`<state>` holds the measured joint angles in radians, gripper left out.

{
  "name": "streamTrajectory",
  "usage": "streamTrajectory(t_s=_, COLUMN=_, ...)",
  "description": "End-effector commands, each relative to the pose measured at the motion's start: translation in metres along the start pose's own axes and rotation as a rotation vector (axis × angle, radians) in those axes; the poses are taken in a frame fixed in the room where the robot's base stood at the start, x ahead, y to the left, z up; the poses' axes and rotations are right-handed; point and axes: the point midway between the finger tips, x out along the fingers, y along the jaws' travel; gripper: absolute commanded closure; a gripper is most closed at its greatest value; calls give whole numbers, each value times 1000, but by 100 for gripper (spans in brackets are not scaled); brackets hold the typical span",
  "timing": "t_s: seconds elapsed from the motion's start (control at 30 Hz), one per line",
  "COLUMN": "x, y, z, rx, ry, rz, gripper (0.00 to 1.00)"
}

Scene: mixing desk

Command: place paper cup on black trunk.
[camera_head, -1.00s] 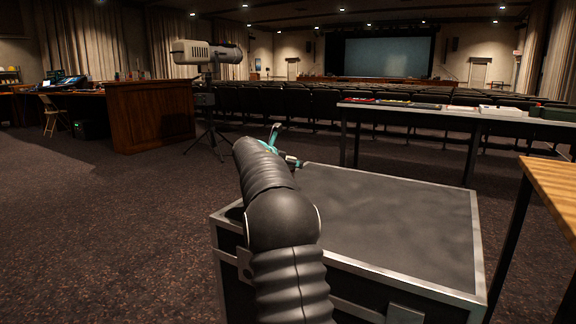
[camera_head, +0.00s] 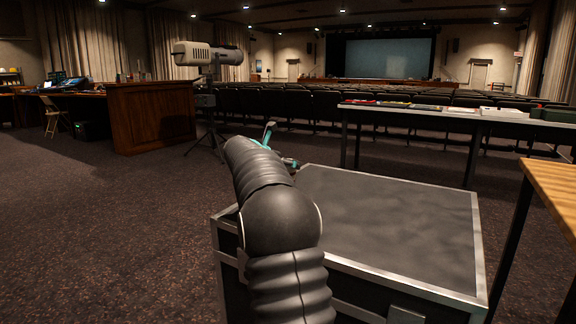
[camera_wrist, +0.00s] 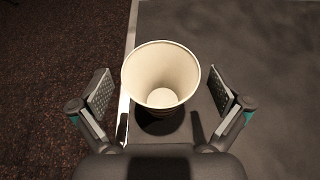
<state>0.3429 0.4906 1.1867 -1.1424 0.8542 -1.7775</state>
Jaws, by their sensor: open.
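The white paper cup (camera_wrist: 161,76) stands upright on the black trunk (camera_wrist: 270,60) in the wrist view, close to the trunk's metal edge on the left. I look down into its open mouth, and it appears empty. My gripper (camera_wrist: 168,95) is open, with one finger on each side of the cup and a visible gap on both sides. In the head view, the trunk (camera_head: 400,225) has a dark flat top with metal edging. My arm covers its left part and hides the cup. Only a bit of my gripper (camera_head: 277,148) shows beyond the arm.
The trunk top to the right is bare. A wooden table (camera_head: 555,190) stands at the right edge, and a long table (camera_head: 450,115) with papers and boxes stands behind the trunk. A spotlight on a tripod (camera_head: 208,85) stands at the back left. Carpet lies open on the left.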

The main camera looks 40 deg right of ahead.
Motion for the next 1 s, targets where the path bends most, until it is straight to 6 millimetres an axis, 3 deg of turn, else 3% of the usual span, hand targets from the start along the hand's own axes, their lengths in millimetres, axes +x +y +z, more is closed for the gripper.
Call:
streamTrajectory(t_s=0.1, x=-28, y=0, z=2, rx=0, ry=-1, rz=3, gripper=0)
streamTrajectory(t_s=0.3, x=-62, y=0, z=1, rx=-1, ry=-1, rz=2, gripper=0)
streamTrajectory(t_s=0.5, x=-80, y=0, z=0, rx=0, ry=-1, rz=1, gripper=0)
streamTrajectory(t_s=0.83, x=-87, y=-2, z=-1, rx=19, ry=8, rz=4, gripper=0)
streamTrajectory(t_s=1.0, x=-124, y=-18, z=-17, rx=209, ry=91, rz=32, gripper=0)
